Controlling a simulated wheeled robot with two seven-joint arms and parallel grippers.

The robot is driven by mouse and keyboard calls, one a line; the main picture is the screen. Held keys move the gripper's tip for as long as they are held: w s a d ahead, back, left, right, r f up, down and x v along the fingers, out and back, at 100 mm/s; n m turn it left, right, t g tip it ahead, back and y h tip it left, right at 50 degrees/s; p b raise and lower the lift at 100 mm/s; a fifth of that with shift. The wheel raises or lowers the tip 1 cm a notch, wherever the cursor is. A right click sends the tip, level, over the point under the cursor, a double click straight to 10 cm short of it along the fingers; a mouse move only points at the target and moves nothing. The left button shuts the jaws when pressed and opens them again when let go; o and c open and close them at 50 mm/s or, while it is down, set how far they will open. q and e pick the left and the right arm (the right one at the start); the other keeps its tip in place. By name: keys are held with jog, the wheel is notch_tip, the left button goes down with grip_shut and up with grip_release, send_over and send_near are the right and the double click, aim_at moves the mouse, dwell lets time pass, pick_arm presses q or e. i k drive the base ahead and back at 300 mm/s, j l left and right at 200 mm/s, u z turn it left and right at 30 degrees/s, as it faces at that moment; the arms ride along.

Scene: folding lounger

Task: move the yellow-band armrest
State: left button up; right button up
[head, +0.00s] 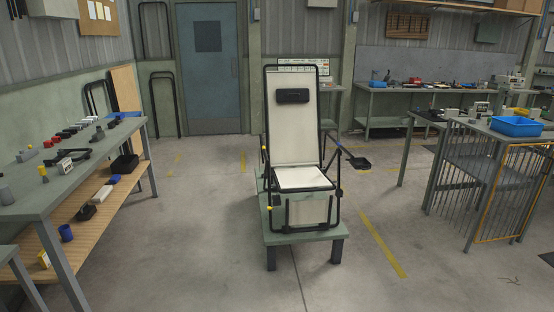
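A folding lounger (309,130) with a black tube frame and pale panels stands upright, facing me, on a low green platform (306,239). A small black headrest pad (292,96) sits high on its back. On the picture's left side of the lounger, yellow marks show on a thin dark part, one higher up (264,150) and one lower (269,208); this looks like the yellow-band armrest, but its shape is hard to make out. On the right side, a dark bar with bluish marks (339,191) leads up to a flat black piece (358,162) sticking outward. Neither of my grippers is in view.
A workbench (41,196) with small parts and a lower wooden shelf stands at left. At right are a bench with a blue bin (516,126) and a wire-mesh gate (512,195). The concrete floor around the platform is clear, with yellow lines (382,243).

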aim_at(267, 159)
jog(key=i+l, duration=0.15)
jog(key=i, duration=0.35)
jog(key=i+l+u, duration=0.15)
jog(key=i, duration=0.35)
jog(key=i+l, duration=0.2)
jog(key=i, duration=0.3)
jog(key=i+z, duration=0.35)
jog(key=i, duration=1.85)
jog(key=l, duration=0.1)
